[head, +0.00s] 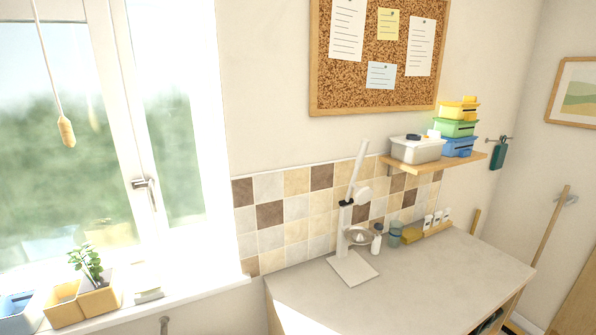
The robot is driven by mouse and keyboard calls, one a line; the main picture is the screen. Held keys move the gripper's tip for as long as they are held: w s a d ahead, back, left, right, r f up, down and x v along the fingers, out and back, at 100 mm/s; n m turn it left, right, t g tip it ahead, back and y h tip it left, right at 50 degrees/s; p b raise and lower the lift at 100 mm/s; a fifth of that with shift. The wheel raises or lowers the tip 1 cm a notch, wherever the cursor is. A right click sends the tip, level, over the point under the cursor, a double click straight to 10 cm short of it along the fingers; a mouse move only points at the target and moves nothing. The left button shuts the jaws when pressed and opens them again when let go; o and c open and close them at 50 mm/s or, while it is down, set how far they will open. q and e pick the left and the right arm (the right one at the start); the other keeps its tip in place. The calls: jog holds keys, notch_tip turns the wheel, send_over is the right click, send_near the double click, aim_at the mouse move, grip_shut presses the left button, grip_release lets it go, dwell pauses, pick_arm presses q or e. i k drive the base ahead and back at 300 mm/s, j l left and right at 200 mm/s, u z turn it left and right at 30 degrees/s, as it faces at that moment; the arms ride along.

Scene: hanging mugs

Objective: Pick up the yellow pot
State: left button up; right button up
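A yellow-orange pot (100,299) with a small green leafy plant (87,263) stands on the windowsill at the lower left. A second yellow-orange container (64,304), which looks open-topped, sits directly to its left. I cannot tell whether the two are joined. Neither of my grippers shows in the head view.
A blue container (18,307) is at the sill's left end, and a small pale stack (149,295) lies right of the pot. A window handle (145,184) and hanging cord pull (66,131) are above. A counter (430,285) with a white stand (352,268) is to the right.

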aim_at(99, 292)
jog(key=u, duration=1.6)
